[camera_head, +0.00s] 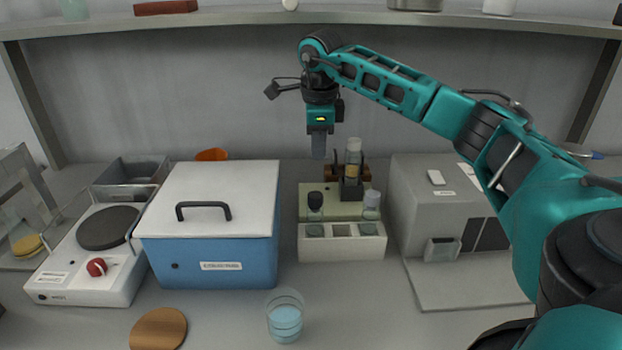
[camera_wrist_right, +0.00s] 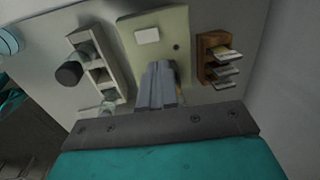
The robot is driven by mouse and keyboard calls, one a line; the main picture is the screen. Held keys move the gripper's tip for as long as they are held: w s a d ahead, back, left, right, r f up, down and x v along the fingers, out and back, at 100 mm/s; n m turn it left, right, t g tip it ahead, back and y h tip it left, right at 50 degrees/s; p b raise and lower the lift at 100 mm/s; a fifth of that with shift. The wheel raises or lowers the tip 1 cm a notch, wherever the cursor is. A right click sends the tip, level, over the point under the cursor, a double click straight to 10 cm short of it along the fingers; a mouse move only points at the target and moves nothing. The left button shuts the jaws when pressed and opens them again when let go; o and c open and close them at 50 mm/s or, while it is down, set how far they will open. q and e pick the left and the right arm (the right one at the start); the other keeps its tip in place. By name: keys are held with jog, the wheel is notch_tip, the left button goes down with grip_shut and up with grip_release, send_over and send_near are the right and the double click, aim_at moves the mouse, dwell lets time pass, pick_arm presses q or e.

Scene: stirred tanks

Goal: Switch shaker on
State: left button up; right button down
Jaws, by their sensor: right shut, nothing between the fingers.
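The shaker looks to be the pale green box (camera_head: 312,206) behind the white rack in the head view. A dark holder (camera_head: 350,192) with a vial (camera_head: 353,158) shows at its right side. In the right wrist view the shaker's pale green top (camera_wrist_right: 160,20) carries a small white block (camera_wrist_right: 147,36) and a dark dot (camera_wrist_right: 176,47). My right gripper (camera_head: 318,152) is shut and empty, pointing down above the shaker; its fingers (camera_wrist_right: 158,72) hide part of the top in the wrist view. I cannot tell the switch state. My left gripper is out of view.
The white rack (camera_head: 341,247) with bottles stands in front of the shaker. A brown wooden rack (camera_wrist_right: 210,58) is beside it. A blue box (camera_head: 210,262) is left, a grey machine (camera_head: 415,190) right. A glass beaker (camera_head: 285,315) stands in front. A shelf (camera_head: 250,17) runs above.

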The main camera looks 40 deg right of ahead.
jog(key=shift+s, duration=0.1)
jog(key=f, duration=0.6)
jog(key=w+d+f, duration=0.1)
jog(key=f, duration=0.2)
jog(key=shift+f, duration=0.45)
jog(key=shift+w+f, duration=0.15)
jog(key=shift+f, duration=0.2)
jog(key=shift+r, duration=0.1)
